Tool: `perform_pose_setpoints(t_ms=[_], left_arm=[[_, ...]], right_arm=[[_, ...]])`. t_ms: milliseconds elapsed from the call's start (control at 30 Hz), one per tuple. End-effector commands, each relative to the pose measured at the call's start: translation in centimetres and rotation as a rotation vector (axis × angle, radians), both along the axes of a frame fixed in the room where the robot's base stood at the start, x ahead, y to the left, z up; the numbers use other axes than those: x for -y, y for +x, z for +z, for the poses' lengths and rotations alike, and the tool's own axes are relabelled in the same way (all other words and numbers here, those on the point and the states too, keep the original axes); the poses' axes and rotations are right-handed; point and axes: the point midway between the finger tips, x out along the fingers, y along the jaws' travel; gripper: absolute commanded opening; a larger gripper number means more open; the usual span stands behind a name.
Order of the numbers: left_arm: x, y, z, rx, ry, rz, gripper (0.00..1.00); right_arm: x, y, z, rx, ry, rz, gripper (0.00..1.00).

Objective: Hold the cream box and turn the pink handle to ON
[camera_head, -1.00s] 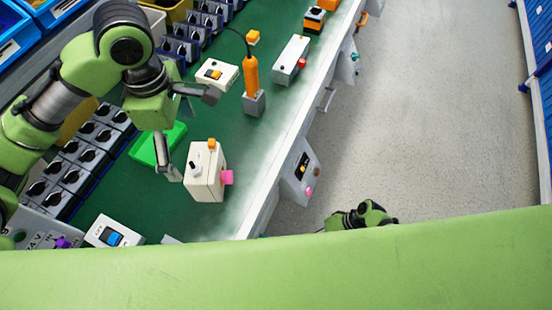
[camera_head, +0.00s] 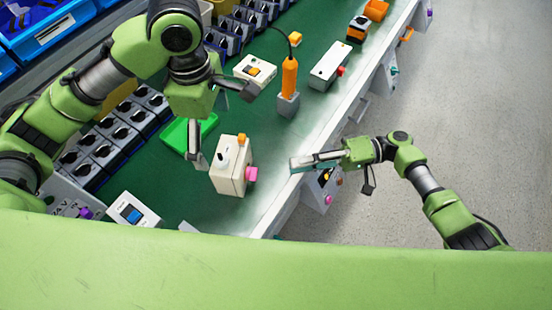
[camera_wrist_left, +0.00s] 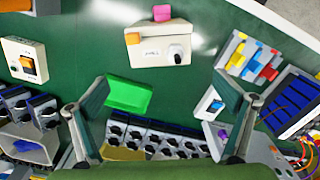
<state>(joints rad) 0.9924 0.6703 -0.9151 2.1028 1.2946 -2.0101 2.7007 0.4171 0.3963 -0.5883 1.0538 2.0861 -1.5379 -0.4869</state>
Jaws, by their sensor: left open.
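The cream box (camera_head: 229,178) stands upright on the green bench top, near its front edge. It has a pink handle (camera_head: 251,174) on its right side, an orange block (camera_head: 242,138) and a black knob on top. In the left wrist view the box (camera_wrist_left: 157,52) lies beyond the fingertips, with the pink handle (camera_wrist_left: 162,12) at its far side. My left gripper (camera_head: 218,122) is open and empty to the left of and behind the box, apart from it. My right gripper (camera_head: 300,162) is at the bench edge, right of the pink handle, with a gap between. Its finger opening is unclear.
A white switch box (camera_head: 134,212) is at the front left and another (camera_head: 255,70) further back. An orange-handled tool (camera_head: 289,80) stands to the right rear. Several black-knobbed units line the bench's left side.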

Motion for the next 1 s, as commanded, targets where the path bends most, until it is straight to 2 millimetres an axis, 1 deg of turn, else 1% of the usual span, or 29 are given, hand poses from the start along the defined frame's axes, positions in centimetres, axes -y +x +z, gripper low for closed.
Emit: perform_pose_setpoints(t_ms=[167, 267, 367, 800, 1000], left_arm=[[0.0, 0.0, -0.2, -0.001, 0.000, 0.000, 0.96], [0.0, -0.1, -1.0, -0.004, -0.001, 0.000, 0.96], [0.1, -0.1, -2.1, -0.005, -0.002, 0.000, 0.96], [0.1, -0.2, -8.5, -0.006, -0.002, 0.002, 0.96], [0.1, -0.1, -11.0, -0.004, -0.003, 0.002, 0.96]], right_arm=[[0.0, 0.0, -0.1, -0.001, -0.002, -0.001, 0.28], [0.0, 0.0, -0.1, -0.001, -0.003, -0.003, 0.28], [0.0, 0.1, -0.1, -0.001, -0.003, -0.003, 0.28], [0.0, 0.0, -0.1, -0.002, -0.003, -0.003, 0.28], [0.0, 0.0, -0.1, -0.002, -0.003, -0.003, 0.28]])
